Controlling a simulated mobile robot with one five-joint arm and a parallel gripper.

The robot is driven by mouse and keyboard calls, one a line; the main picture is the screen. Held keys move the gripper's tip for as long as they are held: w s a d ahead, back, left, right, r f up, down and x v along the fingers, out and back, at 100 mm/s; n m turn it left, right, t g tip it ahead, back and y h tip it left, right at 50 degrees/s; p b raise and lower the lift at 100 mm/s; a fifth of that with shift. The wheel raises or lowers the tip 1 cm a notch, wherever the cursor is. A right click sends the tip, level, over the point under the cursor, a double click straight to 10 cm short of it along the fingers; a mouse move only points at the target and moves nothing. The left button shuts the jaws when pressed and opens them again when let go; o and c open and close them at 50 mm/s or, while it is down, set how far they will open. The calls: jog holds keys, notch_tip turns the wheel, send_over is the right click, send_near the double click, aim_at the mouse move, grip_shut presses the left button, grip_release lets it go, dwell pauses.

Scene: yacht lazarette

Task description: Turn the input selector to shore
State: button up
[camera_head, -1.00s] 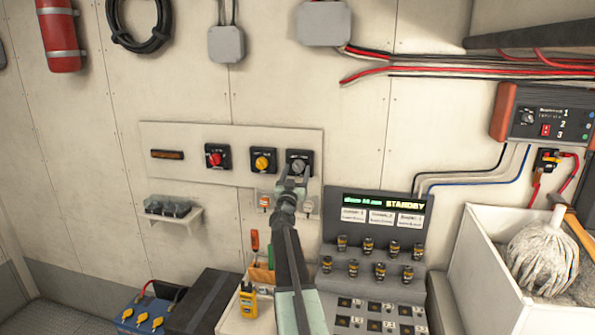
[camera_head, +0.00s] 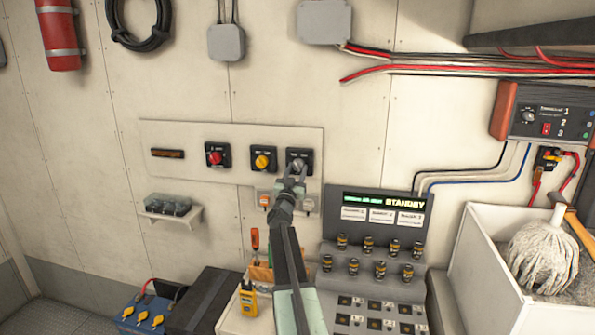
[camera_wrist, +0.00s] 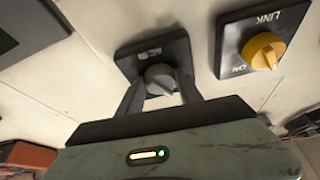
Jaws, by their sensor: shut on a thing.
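A grey rotary knob on a black square plate, the likely input selector (camera_wrist: 160,77), is at the right end of the white wall panel. It also shows in the head view, its plate (camera_head: 306,154) partly hidden by my gripper (camera_head: 295,172). In the wrist view my gripper (camera_wrist: 161,90) has one finger on each side of the grey knob and is shut on it. The plate's lettering is too small and shaded to read, so I cannot tell the setting.
Left of it on the panel are a yellow knob marked LINK (camera_head: 262,161) and a red knob (camera_head: 215,157). Two small units hang just below the panel. A console (camera_head: 375,235) reading STANDBY stands below right.

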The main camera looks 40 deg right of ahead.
jog(key=m+g, duration=0.1)
jog(key=m, duration=0.1)
jog(key=m+g+p, duration=0.1)
jog(key=m, duration=0.2)
jog(key=m+g+h, duration=0.1)
jog(key=m+g, duration=0.1)
jog(key=shift+w+a+r+m+p, duration=0.25)
jog(key=shift+w+m+p, duration=0.15)
jog(key=m+g+p, duration=0.1)
jog(key=m+p, duration=0.1)
jog(key=m, duration=0.2)
jog(key=shift+a+r+g, duration=0.1)
jog(key=shift+g, duration=0.3)
jog(key=shift+m+g+y+p, duration=0.3)
jog(key=shift+m+g+p, duration=0.3)
jog(key=shift+m, duration=0.8)
jog(key=o, duration=1.4)
jog(key=shift+c, duration=0.2)
jog(key=shift+a, duration=0.1)
